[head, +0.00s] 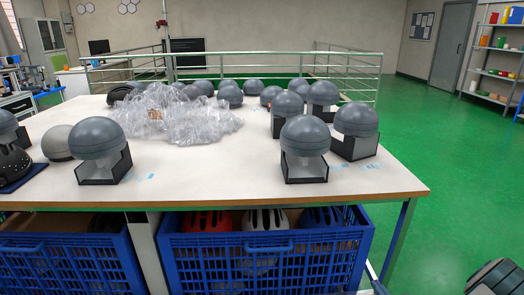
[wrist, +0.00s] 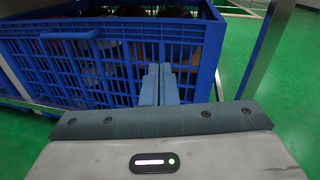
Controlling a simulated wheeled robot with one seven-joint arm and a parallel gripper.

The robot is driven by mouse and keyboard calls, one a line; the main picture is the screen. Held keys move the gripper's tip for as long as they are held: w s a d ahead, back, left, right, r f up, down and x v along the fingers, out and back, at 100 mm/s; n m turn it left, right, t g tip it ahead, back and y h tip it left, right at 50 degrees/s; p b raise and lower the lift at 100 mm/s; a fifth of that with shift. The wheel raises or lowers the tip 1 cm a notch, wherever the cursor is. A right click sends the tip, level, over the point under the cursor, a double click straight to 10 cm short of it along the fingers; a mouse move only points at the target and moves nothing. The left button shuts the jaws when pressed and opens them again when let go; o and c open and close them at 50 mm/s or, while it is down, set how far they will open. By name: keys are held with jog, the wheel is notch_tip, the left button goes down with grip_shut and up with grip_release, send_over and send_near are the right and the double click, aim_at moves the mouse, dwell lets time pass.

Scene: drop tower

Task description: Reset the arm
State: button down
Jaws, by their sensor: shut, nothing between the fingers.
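My gripper (wrist: 158,75) shows in the wrist view with its two grey-blue fingers pressed together and nothing between them. The fingers point towards a blue slatted crate (wrist: 120,50) under the table, which lies beyond them. I cannot tell whether the fingertips touch the crate. In the head view a dark part of my arm (head: 497,278) shows at the bottom right corner, and I cannot clearly make out the gripper there.
A white table (head: 230,185) carries grey domes on black stands (head: 305,150), more domes and a heap of clear plastic (head: 180,115). Blue crates (head: 265,265) with helmets sit below. A table leg (wrist: 256,50) stands right of the crate. Green floor (head: 450,170) is clear at right.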

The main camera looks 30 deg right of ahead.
jog(key=w+a+r+n+g+y+p, duration=0.1)
jog(key=w+a+r+n+y+p, duration=0.3)
jog(key=w+a+r+n+y, duration=0.55)
jog(key=w+a+r+n+g+y+p, duration=0.25)
jog(key=a+r+n+g, duration=0.3)
jog(key=a+r, duration=0.5)
jog(key=w+a+r+n+g+y+p, duration=0.2)
jog(key=w+a+r+n+g+p, duration=0.4)
jog(key=a, duration=0.7)
jog(key=s+a+r+n+h+p, duration=0.4)
jog(key=s+a+r+n, duration=0.2)
jog(key=r, duration=0.4)
jog(key=s+a+r+n+g+h+p, duration=0.1)
jog(key=s+a+r+n+h+p, duration=0.3)
jog(key=r+n, duration=0.7)
jog(key=shift+s+a+h, duration=0.4)
jog(key=shift+s+a, duration=0.8)
jog(key=shift+a, duration=1.1)
jog(key=shift+r+g, duration=0.1)
jog(key=shift+g, duration=0.15)
